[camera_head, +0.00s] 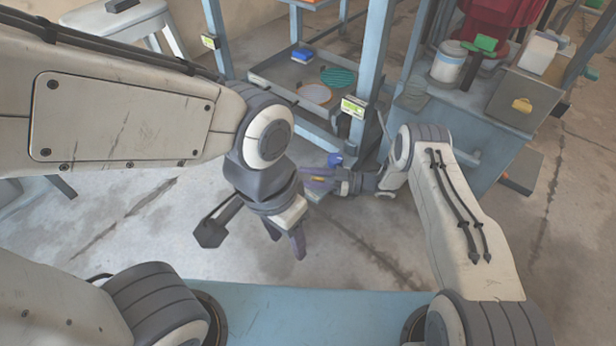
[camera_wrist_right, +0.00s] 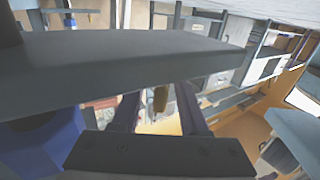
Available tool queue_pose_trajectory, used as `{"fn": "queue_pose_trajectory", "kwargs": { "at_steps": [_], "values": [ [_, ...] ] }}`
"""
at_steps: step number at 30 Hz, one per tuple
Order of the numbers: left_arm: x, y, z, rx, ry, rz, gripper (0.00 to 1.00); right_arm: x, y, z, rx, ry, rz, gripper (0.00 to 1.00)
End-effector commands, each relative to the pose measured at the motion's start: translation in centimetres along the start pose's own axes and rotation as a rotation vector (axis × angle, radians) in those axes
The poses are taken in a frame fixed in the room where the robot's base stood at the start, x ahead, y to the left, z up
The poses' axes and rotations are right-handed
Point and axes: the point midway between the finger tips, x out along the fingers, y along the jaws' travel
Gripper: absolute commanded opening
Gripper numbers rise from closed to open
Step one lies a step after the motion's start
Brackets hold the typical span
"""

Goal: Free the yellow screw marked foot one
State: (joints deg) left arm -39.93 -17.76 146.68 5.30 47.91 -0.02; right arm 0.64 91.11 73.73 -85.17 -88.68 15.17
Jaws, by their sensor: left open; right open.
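A small yellow piece (camera_head: 318,179), perhaps the yellow screw, shows between the fingers of my right gripper (camera_head: 312,178), low by the front foot of the blue frame (camera_head: 365,60). No marking on it can be read. In the right wrist view, a dark yellow-brown piece (camera_wrist_right: 160,98) shows between the two fingers of my right gripper (camera_wrist_right: 157,112), which stand apart on either side of it. I cannot tell whether they touch it. My left gripper (camera_head: 285,238) is open and empty, pointing down over the floor, left of my right gripper.
A blue knob (camera_head: 335,159) is just above my right gripper. The frame's low shelf (camera_head: 275,75) holds an orange disc (camera_head: 313,93), a green disc (camera_head: 338,77) and a blue block (camera_head: 302,54). A grey cabinet (camera_head: 470,125) stands right.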

Motion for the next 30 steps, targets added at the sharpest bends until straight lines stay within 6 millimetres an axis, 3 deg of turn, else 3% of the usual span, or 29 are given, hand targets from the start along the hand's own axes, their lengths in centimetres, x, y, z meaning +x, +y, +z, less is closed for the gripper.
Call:
{"fn": "queue_pose_trajectory", "kwargs": {
  "at_steps": [6,16,24,30],
  "values": [
    [-4.0,0.3,-0.2,0.000,0.000,0.000,0.50,-0.1,-0.1,-4.4,0.002,0.000,0.001,0.44],
    [-8.8,0.6,-0.5,0.000,0.000,0.000,0.50,-6.9,-2.9,-8.3,0.004,0.001,0.005,0.44],
    [-10.6,0.8,-0.6,0.000,0.000,0.000,0.50,-10.3,-4.3,-10.0,0.001,0.000,0.003,0.44],
    [-10.8,0.8,-0.6,0.000,0.000,0.000,0.50,-10.9,-4.6,-10.2,0.001,0.000,0.001,0.44]
  ]
}}
